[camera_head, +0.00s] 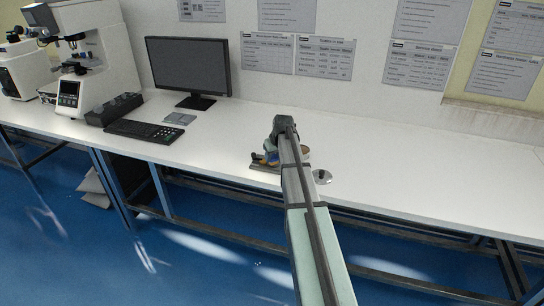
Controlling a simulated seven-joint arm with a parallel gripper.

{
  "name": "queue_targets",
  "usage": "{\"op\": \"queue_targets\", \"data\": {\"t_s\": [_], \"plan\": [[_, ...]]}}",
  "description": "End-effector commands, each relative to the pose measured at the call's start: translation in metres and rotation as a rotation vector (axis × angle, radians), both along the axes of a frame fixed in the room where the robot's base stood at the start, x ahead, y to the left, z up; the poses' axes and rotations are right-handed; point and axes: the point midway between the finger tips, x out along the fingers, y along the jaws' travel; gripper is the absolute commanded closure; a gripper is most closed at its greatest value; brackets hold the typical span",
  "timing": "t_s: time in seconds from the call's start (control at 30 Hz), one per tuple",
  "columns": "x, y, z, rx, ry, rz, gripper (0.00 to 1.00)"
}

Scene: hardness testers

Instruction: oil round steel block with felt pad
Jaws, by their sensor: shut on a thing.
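My arm reaches from the bottom of the picture up to the front middle of the white bench. My gripper (270,153) is low over the bench at the arm's far end, small and partly hidden by the arm. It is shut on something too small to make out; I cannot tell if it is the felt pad. A round, shiny silver piece (322,176), which looks like the round steel block, lies near the bench's front edge, just right of the arm. It has a dark spot on top. The gripper is left of it, apart from it.
A dark flat piece (263,167) with small blue and orange items lies close by the gripper. A tan round thing (305,150) shows partly behind the arm. A keyboard (144,131), monitor (188,68) and white tester (92,60) stand left. The bench's right side is clear.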

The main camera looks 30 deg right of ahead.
Motion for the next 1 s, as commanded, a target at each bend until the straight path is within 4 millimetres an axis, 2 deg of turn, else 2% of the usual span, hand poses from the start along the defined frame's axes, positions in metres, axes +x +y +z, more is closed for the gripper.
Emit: {"op": "queue_targets", "data": {"t_s": [0.27, 0.77, 1.0], "plan": [[-0.020, -0.019, 0.000, -0.001, 0.001, -0.001, 0.82], [0.014, 0.013, 0.000, -0.001, 0.001, 0.002, 0.82], [-0.004, -0.003, 0.000, -0.001, 0.001, -0.001, 0.82]]}}
